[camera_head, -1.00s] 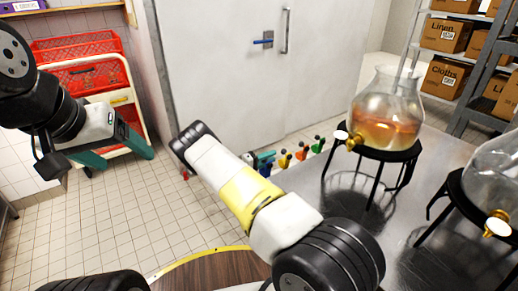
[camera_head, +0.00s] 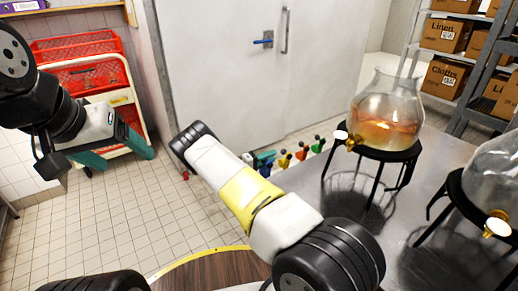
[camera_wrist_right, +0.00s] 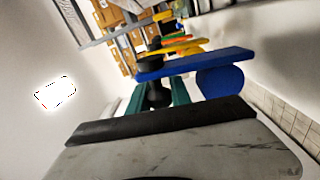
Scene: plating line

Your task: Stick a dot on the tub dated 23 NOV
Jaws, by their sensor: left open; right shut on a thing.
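No tub and no 23 NOV date can be made out in either view. My left gripper (camera_head: 117,150) is open and empty at the left of the head view, its teal fingers spread in front of a cart. My right arm reaches away from me and hides most of its gripper in the head view. In the right wrist view my right gripper (camera_wrist_right: 163,93) has its teal fingers shut on a small black knobbed thing (camera_wrist_right: 154,62); its lower part is partly hidden. A blue piece (camera_wrist_right: 195,64) with a flat bar and a rounded part is close beside it.
Several coloured pieces (camera_head: 284,160) stand in a row beyond my right arm. Glass vessels (camera_head: 386,115) on black stands are on the metal table (camera_head: 318,188) at right. A cart with red crates (camera_head: 92,75) stands at left. A round wooden top (camera_head: 205,272) is in front.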

